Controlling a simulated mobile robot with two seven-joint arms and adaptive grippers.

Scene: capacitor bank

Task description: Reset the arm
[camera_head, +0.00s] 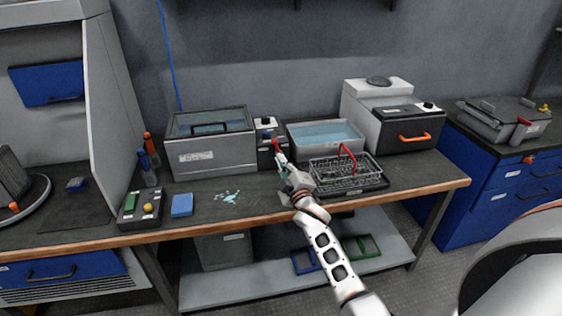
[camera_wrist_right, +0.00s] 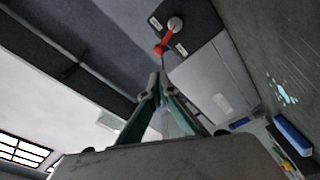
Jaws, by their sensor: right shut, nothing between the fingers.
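My right arm reaches in from the bottom right of the head view. Its gripper (camera_head: 281,160) is over the workbench, in front of a small dark control box (camera_head: 265,126) with a red lever (camera_head: 276,146). The gripper partly covers the lower part of that box. In the wrist view the fingers of the right gripper (camera_wrist_right: 160,82) come together and hold nothing. The red lever (camera_wrist_right: 162,47) shows beyond the fingertips there; the fingertips look apart from it. My left gripper is in neither view.
A lidded grey tank (camera_head: 215,157) stands left of the control box. A water-filled basin (camera_head: 300,131) and a wire basket (camera_head: 330,172) with a red handle are to the right. A blue sponge (camera_head: 182,205) lies near a puddle (camera_head: 229,197) on the bench (camera_head: 250,215).

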